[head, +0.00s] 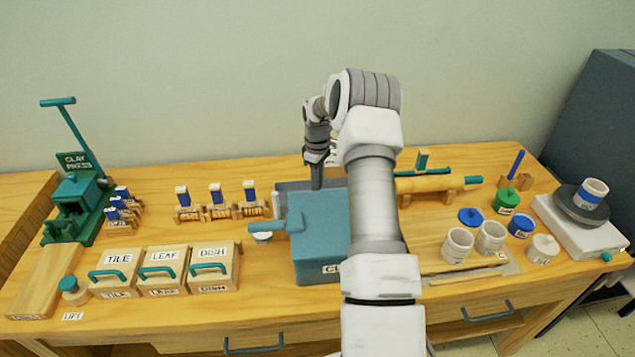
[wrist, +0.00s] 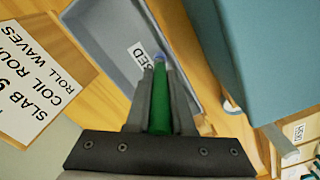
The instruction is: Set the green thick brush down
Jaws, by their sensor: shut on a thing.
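The green thick brush (wrist: 160,112) is in my gripper (wrist: 158,80), which is shut on its green handle. The far end of the brush, with a blue-purple bit, points at a grey tray (wrist: 98,28) with a label ending in "SED". In the wrist view the brush overlaps the tray; I cannot tell whether it touches it. In the head view my gripper (head: 317,165) points down behind the teal box, above the grey tray (head: 294,185), and the box and my arm hide much of the tray.
The teal box (head: 320,240) stands right in front of the tray; its side (wrist: 250,50) is close in the wrist view. Stamps on wooden stands (head: 218,212) are left. A rolling pin (head: 430,184) and pots (head: 490,237) are right. A printed sign (wrist: 35,80) is beside the tray.

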